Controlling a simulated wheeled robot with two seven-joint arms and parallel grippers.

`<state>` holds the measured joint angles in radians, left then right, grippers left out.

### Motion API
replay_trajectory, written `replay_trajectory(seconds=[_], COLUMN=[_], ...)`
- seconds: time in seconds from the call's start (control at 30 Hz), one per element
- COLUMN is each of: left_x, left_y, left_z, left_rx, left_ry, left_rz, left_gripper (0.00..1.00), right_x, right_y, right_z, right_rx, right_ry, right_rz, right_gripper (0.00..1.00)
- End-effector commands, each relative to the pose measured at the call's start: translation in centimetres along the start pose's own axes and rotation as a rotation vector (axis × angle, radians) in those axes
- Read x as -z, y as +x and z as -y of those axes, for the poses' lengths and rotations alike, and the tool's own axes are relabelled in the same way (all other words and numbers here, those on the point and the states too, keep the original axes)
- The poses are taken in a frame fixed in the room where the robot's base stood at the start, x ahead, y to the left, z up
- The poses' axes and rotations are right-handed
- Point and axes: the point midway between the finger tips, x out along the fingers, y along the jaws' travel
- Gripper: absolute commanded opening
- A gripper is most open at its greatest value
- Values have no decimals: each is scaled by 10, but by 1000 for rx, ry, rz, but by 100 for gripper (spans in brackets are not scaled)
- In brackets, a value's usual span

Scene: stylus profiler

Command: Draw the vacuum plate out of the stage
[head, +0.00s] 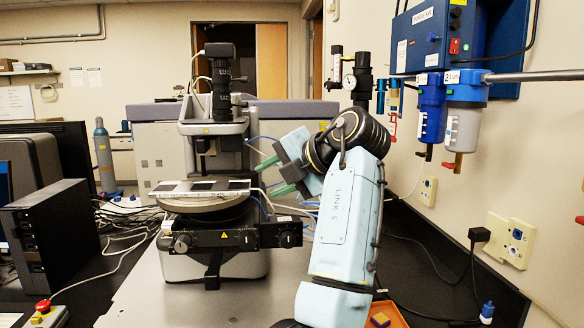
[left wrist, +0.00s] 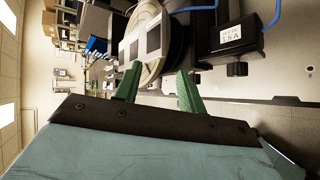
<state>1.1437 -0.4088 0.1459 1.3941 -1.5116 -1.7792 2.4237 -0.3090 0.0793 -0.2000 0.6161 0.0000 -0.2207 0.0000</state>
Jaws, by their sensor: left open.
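The vacuum plate (head: 202,185), a flat pale plate with dark squares, lies on the round stage (head: 205,206) of the profiler. In the left wrist view the plate (left wrist: 133,48) shows with the rim of the round stage (left wrist: 152,72) beside it. My left gripper (head: 274,176) is open and empty, to the right of the plate, with its green fingers pointing left toward it. In the left wrist view the two fingers of the gripper (left wrist: 160,78) stand apart in front of the stage, with nothing between them. My right gripper is not in view.
The profiler's camera column (head: 220,90) rises behind the stage. A black knobbed base (head: 225,238) sits below it. Blue and white cables run behind my gripper. A black computer (head: 50,238) stands at the left, and an orange tray (head: 388,314) at the bottom right.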

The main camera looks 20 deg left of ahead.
Motion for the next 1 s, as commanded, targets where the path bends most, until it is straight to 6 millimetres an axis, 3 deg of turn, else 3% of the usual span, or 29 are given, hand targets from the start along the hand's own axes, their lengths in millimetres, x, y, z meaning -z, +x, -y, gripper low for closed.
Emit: replay_trajectory(seconds=[0.2,0.4,0.8,1.0], left_x=[0,0,0,0], left_y=[41,64,72,71], left_z=[-1,0,0,0], left_rx=[0,-1,0,-1], left_ry=[1,2,1,1], left_rz=[-1,0,1,2], left_gripper=[40,40,40,15], right_x=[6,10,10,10], right_y=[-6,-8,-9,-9], right_z=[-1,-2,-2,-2], right_rx=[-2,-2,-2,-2], right_ry=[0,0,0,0], right_rz=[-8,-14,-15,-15], right_gripper=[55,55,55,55])
